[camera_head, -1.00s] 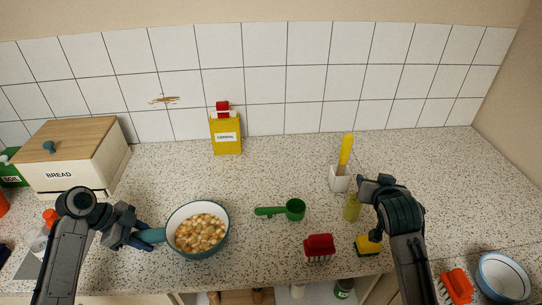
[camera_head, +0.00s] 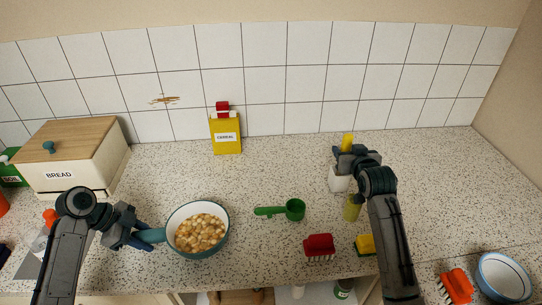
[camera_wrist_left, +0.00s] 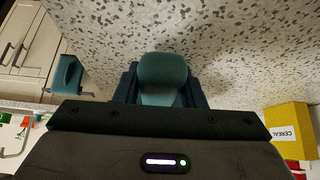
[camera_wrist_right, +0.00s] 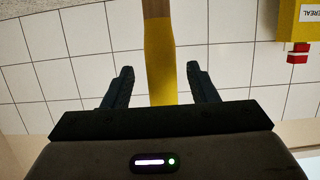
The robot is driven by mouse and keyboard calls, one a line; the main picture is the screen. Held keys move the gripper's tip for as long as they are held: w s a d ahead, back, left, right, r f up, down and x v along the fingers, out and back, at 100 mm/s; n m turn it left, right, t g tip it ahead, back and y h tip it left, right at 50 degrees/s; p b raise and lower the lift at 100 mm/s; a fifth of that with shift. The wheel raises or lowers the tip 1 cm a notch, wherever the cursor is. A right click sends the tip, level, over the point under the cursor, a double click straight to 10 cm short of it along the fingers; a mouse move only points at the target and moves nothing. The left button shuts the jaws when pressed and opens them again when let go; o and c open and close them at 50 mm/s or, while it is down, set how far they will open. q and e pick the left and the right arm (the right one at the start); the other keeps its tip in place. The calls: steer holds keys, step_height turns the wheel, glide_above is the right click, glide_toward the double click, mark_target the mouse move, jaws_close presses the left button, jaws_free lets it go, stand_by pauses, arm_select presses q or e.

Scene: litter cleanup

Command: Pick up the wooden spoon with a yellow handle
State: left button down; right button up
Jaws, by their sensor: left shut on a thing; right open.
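The spoon's yellow handle (camera_head: 348,140) stands up out of a white holder (camera_head: 337,184) on the counter; its lower part is hidden in the holder. My right gripper (camera_head: 345,158) is at the handle, just above the holder. In the right wrist view the yellow handle (camera_wrist_right: 160,62) runs between the two open fingers (camera_wrist_right: 160,85), with a gap on each side and wood showing at the far end. My left gripper (camera_head: 142,238) is shut on the teal handle (camera_wrist_left: 163,75) of a pan (camera_head: 199,230) filled with light chunks.
A yellow bottle (camera_head: 352,208) stands just in front of the holder. A green scoop (camera_head: 293,209), a red brush (camera_head: 319,246) and a yellow sponge (camera_head: 365,244) lie nearby. A cereal box (camera_head: 226,134) stands by the tiled wall.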

steer(key=x, duration=0.3)
steer(key=shift+w, duration=0.2)
jaws_close()
